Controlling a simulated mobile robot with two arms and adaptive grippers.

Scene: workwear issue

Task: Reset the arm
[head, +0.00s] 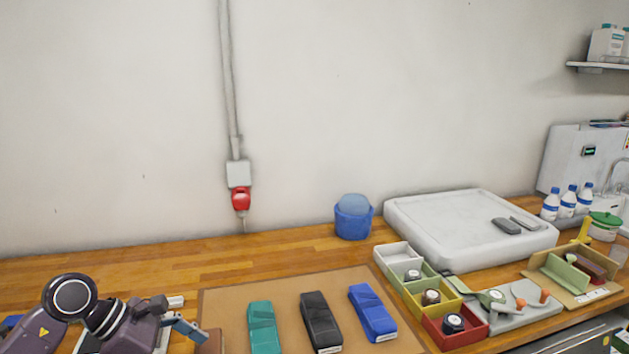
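My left arm comes in at the bottom left, low over the wooden counter (120,267). The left gripper (186,328) shows as a blue-grey part pointing right, beside the left edge of the brown mat (232,303). Its fingertips are not clear, so I cannot tell whether it is open or shut. My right arm and gripper are not in view.
A teal (262,326), a black (320,322) and a blue folded item (372,312) lie on the mat. The counter's back left is clear.

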